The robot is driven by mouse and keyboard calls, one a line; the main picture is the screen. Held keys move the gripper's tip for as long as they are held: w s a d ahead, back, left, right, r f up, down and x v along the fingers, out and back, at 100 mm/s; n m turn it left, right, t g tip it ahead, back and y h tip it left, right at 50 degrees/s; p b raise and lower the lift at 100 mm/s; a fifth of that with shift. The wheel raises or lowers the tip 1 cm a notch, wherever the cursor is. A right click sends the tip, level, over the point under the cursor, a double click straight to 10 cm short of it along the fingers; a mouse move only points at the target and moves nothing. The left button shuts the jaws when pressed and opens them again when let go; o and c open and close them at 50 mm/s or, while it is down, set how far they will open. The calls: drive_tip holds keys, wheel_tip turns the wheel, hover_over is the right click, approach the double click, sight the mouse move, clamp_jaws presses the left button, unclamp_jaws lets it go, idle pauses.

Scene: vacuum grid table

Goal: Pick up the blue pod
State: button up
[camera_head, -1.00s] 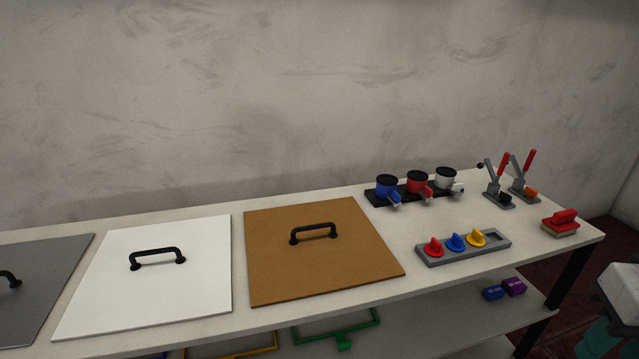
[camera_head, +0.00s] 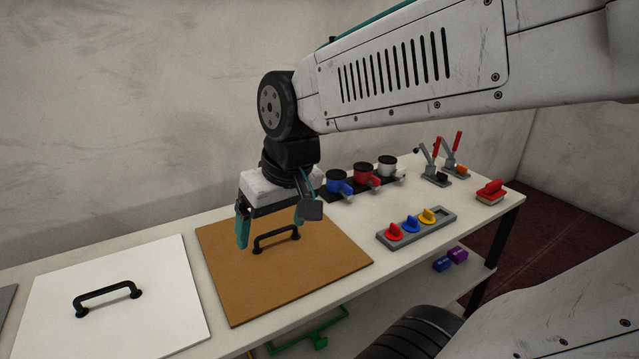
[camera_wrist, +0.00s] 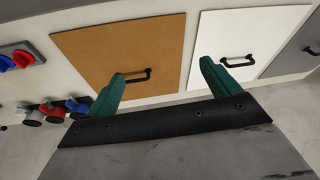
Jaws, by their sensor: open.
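The blue pod, which I take to be the blue finned piece (camera_head: 411,224), sits in a grey slotted tray (camera_head: 446,222) between a red piece (camera_head: 394,232) and a yellow one (camera_head: 428,216). A blue piece (camera_wrist: 22,58) also shows at the upper left edge of the wrist view. My gripper (camera_head: 271,228) has teal fingers, spread apart and empty. It hangs over the brown board with the black handle (camera_head: 276,238), well left of the tray. In the wrist view, the gripper (camera_wrist: 160,70) has nothing between its fingers.
A white board (camera_head: 118,310) with a handle lies left of the brown one (camera_head: 320,270). Blue, red and white cups (camera_head: 366,174) stand in a rack behind the tray. Lever clamps (camera_head: 436,172) and a red-handled brush (camera_head: 490,192) are at right. Blue and purple blocks (camera_head: 457,255) lie on the lower shelf.

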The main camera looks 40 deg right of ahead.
drive_tip(key=w+d+f+m+t+h, duration=0.25)
drive_tip(key=w+d, duration=0.55)
drive_tip(key=w, duration=0.4)
drive_tip(key=w+d+f+m+t+h, duration=0.1)
drive_tip(key=w+d+f+m+t, duration=0.25)
drive_tip(key=w+d, duration=0.6)
drive_tip(key=m+g+h, duration=0.2)
drive_tip(key=m+h, duration=0.3)
drive_tip(key=h, duration=0.4)
approach(336, 174)
drive_tip(key=shift+y, duration=0.25)
drive_tip(key=x, duration=0.4)
drive_tip(key=shift+s+d+f, duration=0.15)
drive_tip(key=shift+d+f, duration=0.05)
drive_tip(key=shift+f, duration=0.1)
drive_tip(key=x, duration=0.7)
drive_tip(key=shift+w+d+r, duration=0.2)
drive_tip(key=shift+w, duration=0.05)
drive_tip(key=c, duration=1.3)
